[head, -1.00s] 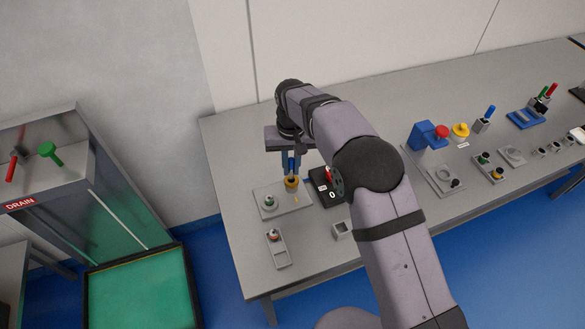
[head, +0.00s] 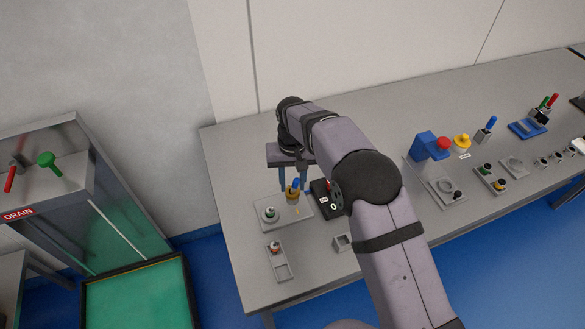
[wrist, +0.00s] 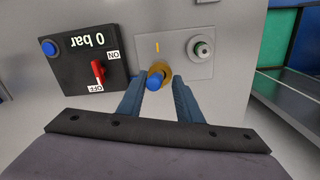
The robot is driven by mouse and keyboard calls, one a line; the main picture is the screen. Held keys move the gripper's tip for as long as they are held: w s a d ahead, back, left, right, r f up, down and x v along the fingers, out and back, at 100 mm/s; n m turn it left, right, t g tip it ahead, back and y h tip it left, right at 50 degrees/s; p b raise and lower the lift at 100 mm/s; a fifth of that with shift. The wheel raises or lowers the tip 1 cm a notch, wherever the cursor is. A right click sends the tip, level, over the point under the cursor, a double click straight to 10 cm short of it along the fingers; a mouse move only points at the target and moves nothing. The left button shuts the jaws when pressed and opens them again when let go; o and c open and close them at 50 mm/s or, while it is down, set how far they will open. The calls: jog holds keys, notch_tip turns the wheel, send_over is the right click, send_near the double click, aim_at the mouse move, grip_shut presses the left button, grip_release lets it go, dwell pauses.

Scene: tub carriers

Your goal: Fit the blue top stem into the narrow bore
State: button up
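The blue top stem (head: 294,184) stands in a brass-yellow collar (head: 292,197) on a light grey plate (head: 297,213). In the wrist view the blue end (wrist: 155,80) shows with the yellow ring (wrist: 165,72) around it. I cannot tell how deep it sits, and the bore itself is hidden.
A black box with a red switch and "0 bar" display (wrist: 88,62) stands close beside the plate. A small grey tray (head: 277,259) and a square socket (head: 343,242) are nearer the front edge. Several other fixtures stand at the right of the bench.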

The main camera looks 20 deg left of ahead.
notch_tip(320, 180, up, 12)
jog(key=b, duration=0.2)
jog(key=shift+f, duration=0.25)
jog(key=s+d+f+m, duration=0.1)
jog(key=d+m, duration=0.2)
jog(key=d, duration=2.2)
jog(key=s+d+f+m, duration=0.1)
jog(key=s+d+f, duration=0.2)
jog(key=s+d, duration=0.3)
jog(key=s+d+f+m, duration=0.2)
jog(key=s+d+f, duration=0.1)
jog(key=s+d, duration=0.4)
jog(key=s, duration=0.3)
jog(key=shift+s+d, duration=0.3)
jog(key=shift+o, duration=0.4)
jog(key=shift+a, duration=0.1)
